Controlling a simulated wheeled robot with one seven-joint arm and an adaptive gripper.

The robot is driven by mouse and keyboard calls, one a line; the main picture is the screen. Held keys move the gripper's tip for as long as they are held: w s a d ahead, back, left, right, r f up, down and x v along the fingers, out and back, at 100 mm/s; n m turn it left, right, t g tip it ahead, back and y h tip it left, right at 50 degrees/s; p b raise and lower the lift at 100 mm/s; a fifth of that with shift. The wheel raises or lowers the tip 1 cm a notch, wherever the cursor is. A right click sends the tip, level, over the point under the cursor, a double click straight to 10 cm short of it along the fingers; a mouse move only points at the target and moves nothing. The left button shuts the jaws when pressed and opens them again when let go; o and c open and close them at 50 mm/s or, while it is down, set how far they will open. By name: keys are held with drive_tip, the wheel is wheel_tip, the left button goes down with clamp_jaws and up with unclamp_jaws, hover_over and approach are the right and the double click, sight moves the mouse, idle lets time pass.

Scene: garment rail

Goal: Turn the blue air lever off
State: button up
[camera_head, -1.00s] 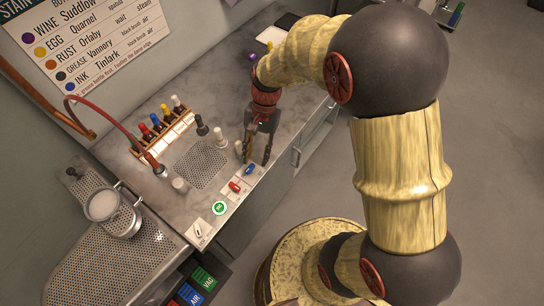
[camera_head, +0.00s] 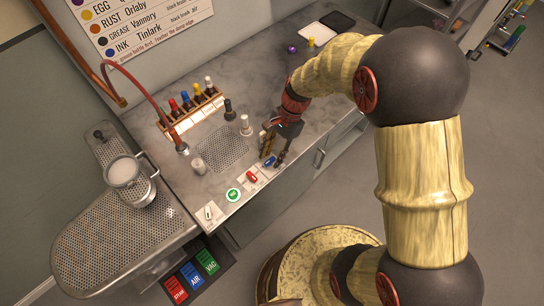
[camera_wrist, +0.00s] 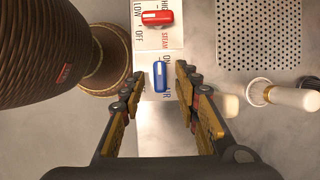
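The blue air lever (camera_head: 269,161) sits on a white label plate at the front edge of the counter. In the wrist view the blue lever (camera_wrist: 160,77) points up and down the picture, with partly hidden lettering beside it. My gripper (camera_head: 274,158) is over the front edge, close to the lever. In the wrist view my gripper (camera_wrist: 160,78) is open, one finger on each side of the lever, with visible gaps. I cannot tell how high the fingertips are above the plate.
A bottle rack (camera_head: 192,112) is further back.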

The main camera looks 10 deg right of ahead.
drive_tip(key=shift+a+f, duration=0.1)
drive_tip(key=shift+f, duration=0.15)
drive_tip(key=shift+c, duration=0.5)
clamp_jaws()
